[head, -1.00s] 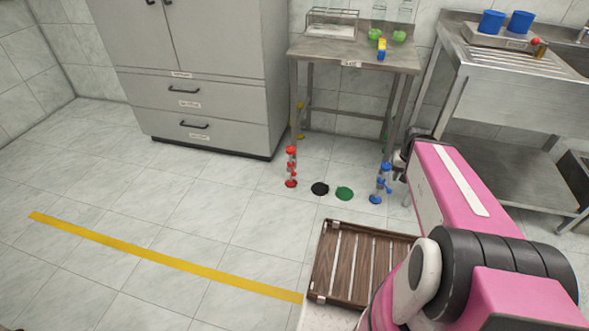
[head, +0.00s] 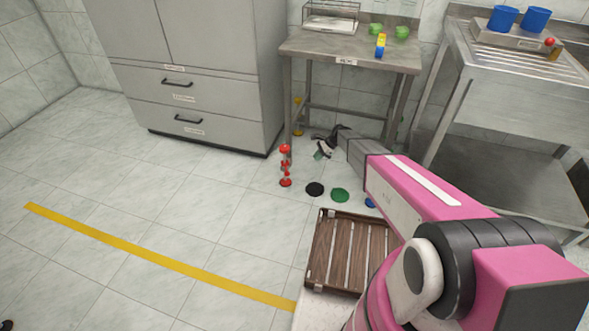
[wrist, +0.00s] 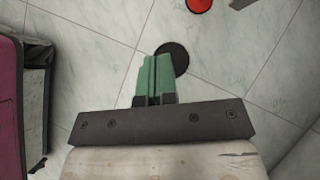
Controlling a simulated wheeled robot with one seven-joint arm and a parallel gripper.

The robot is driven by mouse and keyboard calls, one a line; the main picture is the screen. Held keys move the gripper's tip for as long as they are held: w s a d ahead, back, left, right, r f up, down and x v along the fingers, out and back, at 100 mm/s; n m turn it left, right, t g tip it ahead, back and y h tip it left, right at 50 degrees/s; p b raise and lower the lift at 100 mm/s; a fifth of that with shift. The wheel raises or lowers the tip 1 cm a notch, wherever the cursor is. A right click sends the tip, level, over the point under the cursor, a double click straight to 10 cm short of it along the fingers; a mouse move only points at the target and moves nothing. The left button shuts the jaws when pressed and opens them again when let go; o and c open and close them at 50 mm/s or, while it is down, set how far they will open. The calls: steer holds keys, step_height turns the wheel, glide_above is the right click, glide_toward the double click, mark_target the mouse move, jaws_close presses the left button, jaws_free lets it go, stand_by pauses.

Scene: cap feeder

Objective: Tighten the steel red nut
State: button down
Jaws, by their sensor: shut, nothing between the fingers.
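A red disc (wrist: 199,4), cut by the top edge, shows in the wrist view.
A blue foot (head: 370,203) is partly hidden by my arm. A wooden slatted crate (head: 322,250) stands nearer. A grey cabinet (head: 200,70) is left; floor before it is clear.

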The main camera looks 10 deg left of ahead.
mark_target(286, 168)
steer(key=shift+m, duration=0.5)
steer(key=w+a+f, duration=0.1)
steer(key=a+f, duration=0.1)
steer(key=shift+w+a+f, duration=0.2)
steer(key=shift+w+a, duration=0.15)
steer(key=shift+a, duration=0.05)
steer(key=s+a+r+x, duration=0.1)
steer(key=a+r+x, duration=0.1)
steer(key=x, duration=1.1)
steer(key=shift+s+a, duration=0.1)
steer(key=shift+s, duration=0.05)
